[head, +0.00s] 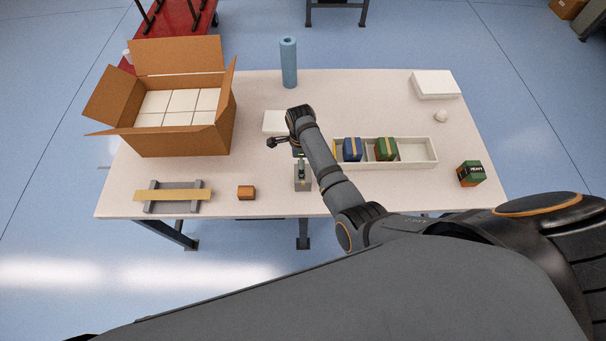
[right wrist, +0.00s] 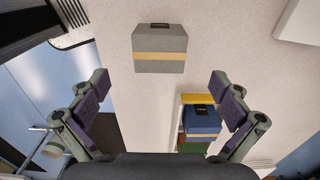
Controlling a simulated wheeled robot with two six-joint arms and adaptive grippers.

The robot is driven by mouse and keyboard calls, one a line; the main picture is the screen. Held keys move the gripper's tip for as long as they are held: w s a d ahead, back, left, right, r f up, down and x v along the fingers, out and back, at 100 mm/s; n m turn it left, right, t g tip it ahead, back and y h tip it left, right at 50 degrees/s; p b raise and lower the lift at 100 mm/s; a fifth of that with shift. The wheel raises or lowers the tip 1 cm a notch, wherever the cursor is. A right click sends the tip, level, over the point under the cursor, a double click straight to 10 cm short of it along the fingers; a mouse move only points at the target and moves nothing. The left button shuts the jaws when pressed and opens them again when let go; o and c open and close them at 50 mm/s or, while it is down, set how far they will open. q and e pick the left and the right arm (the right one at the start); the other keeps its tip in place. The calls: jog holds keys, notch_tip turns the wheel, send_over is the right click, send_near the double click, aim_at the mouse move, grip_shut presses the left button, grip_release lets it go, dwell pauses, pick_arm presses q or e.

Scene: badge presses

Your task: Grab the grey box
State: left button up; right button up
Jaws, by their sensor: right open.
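The grey box (head: 303,184) stands near the front edge of the white table, left of the long tray. In the right wrist view the grey box (right wrist: 160,47) shows a tan band across its side and a dark label on top. My right gripper (right wrist: 160,88) is open and empty, its two fingers spread wide, with the box ahead and roughly centred between them, untouched. In the head view my right gripper (head: 286,147) is just behind the box, partly hidden by its own arm. My left gripper is not in view.
A white tray (head: 418,162) holds a blue box (head: 352,149) and a green box (head: 386,149). An open carton (head: 180,143), a blue roll (head: 289,63) and a green-orange box (head: 471,173) also stand here.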

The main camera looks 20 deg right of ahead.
notch_tip(320, 180, down, 3)
jog(key=shift+d+r+b, duration=0.1)
jog(key=shift+b, duration=0.4)
jog(key=shift+w+f, duration=0.15)
jog(key=shift+f, duration=0.15)
jog(key=f+b, duration=0.1)
jog(key=b, duration=0.1)
jog(key=f+b, duration=0.4)
jog(key=shift+s+d+f, duration=0.2)
jog(key=shift+s, duration=0.05)
jog(key=shift+r, duration=0.2)
jog(key=c, duration=1.3)
jog(key=shift+o, duration=0.2)
jog(key=shift+r+p, duration=0.15)
jog(key=shift+p, duration=0.15)
